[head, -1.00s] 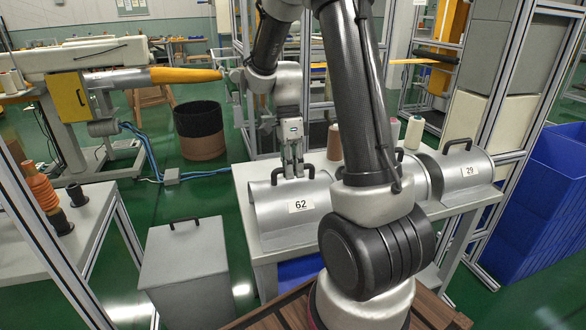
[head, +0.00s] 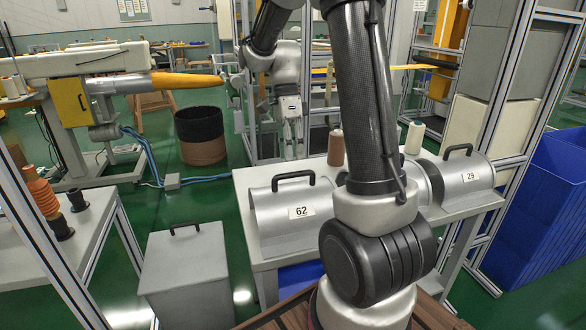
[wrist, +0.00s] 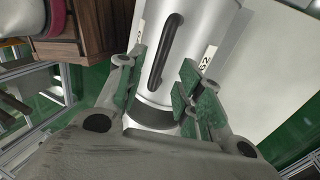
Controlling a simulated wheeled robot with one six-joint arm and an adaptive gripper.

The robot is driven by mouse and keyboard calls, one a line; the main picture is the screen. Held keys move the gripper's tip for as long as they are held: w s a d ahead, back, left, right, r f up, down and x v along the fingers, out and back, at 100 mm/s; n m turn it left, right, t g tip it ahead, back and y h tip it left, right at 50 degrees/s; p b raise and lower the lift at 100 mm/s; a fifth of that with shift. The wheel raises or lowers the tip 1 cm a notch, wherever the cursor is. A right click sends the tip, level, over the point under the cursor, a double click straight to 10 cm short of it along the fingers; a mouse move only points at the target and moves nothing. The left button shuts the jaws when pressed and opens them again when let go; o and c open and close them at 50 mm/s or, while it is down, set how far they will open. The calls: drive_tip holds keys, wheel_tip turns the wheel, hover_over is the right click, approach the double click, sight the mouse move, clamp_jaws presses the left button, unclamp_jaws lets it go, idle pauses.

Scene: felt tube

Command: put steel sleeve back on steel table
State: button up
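A steel sleeve (head: 285,222) labelled 62, a silver half-round cover with a black handle, rests on the left of the pale grey table (head: 318,166). It also shows in the wrist view (wrist: 192,30), its handle ahead of the fingers. My gripper (head: 290,152) is above and behind that handle in the head view, clear of it. In the wrist view my gripper (wrist: 160,97) has its green-padded fingers spread, with nothing held between them. A second sleeve (head: 466,183) labelled 29 stands at the table's right. My arm hides the middle of the table, including part of another silver cylinder shape.
Thread cones, one brown (head: 335,147) and one white (head: 415,137), stand at the table's back. A grey lidded box (head: 185,275) stands front left. A yellow-tipped machine arm (head: 185,81) reaches in from the left. Blue bins (head: 545,200) are at right.

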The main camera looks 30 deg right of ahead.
drive_tip(key=s+a+r+n+t, duration=0.2)
drive_tip(key=s+r+n+t, duration=0.1)
drive_tip(key=s+r+n, duration=0.6)
drive_tip(key=s+a+n+t+h, duration=0.1)
drive_tip(key=s+n+t, duration=0.3)
drive_tip(key=s+n, duration=0.5)
drive_tip(key=n, duration=0.3)
drive_tip(key=shift+s+a+r+t, duration=0.15)
drive_tip(key=shift+s+a+t, duration=0.05)
drive_tip(key=shift+a+t, duration=0.1)
drive_tip(key=shift+a, duration=0.1)
